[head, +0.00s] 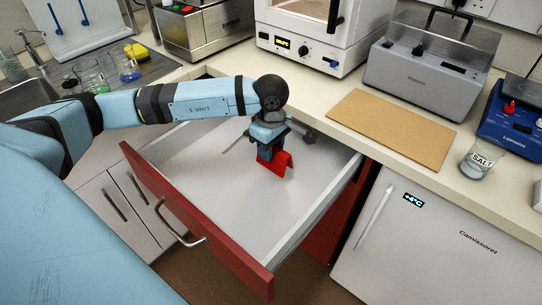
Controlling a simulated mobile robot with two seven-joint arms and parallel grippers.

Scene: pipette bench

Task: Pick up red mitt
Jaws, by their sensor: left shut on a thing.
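The red mitt (281,164) is in the open drawer (222,209), towards its back right part. My left gripper (268,152) comes down over the drawer from above and is shut on the mitt. The fingers hide part of the mitt. I cannot tell whether the mitt still touches the drawer floor. My right gripper is not in view.
The drawer has a red front (190,221) with a metal handle (184,226). A tan board (392,129) and a salt jar (478,159) are on the counter at the right. A white fridge (425,240) stands right of the drawer. Beakers (128,68) stand at the back left.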

